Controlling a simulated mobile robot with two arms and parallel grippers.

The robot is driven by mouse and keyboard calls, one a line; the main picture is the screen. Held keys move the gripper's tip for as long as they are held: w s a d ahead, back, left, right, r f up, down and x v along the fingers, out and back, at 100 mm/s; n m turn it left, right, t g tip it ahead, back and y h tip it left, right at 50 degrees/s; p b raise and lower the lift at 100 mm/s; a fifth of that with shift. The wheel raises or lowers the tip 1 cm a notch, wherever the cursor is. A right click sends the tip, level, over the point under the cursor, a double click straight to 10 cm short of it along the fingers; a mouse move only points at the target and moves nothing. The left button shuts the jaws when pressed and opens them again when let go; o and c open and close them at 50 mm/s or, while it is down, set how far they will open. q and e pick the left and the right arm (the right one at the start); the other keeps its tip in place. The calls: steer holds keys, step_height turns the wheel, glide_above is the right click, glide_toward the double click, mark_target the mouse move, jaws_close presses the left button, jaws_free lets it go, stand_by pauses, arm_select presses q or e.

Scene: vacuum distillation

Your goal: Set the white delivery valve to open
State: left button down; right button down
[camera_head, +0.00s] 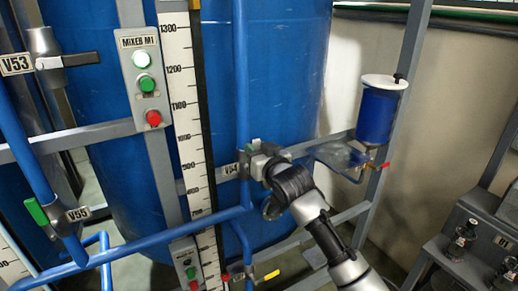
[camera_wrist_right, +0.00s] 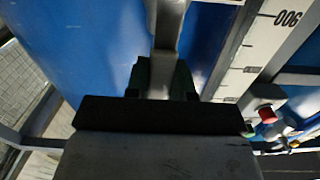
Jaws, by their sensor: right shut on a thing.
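A valve tagged V54 (camera_head: 229,170) sits on the blue vertical pipe in the middle of the head view. My right gripper (camera_head: 262,165) is at this valve, and my wrist covers much of it. In the right wrist view my gripper's dark fingers (camera_wrist_right: 162,80) are closed on a light grey bar (camera_wrist_right: 168,30), which looks like the valve's handle. The handle's exact angle is hard to tell behind my arm. My left gripper is not in view.
Valve V53 (camera_head: 44,62) has a black handle and valve V55 (camera_head: 37,212) a green one. A mixer panel (camera_head: 146,75) and a scale (camera_head: 183,100) stand left of V54. A blue vessel with a white lid (camera_head: 378,105) is right. Large blue tanks (camera_head: 275,60) stand behind.

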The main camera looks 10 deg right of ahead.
stand_by(0.3)
steer(key=c, duration=1)
jaws_free()
steer(key=shift+a, duration=0.1)
steer(key=shift+o, duration=0.2)
steer(key=b+v, duration=0.3)
steer(key=v, duration=0.8)
steer(key=shift+w, duration=0.1)
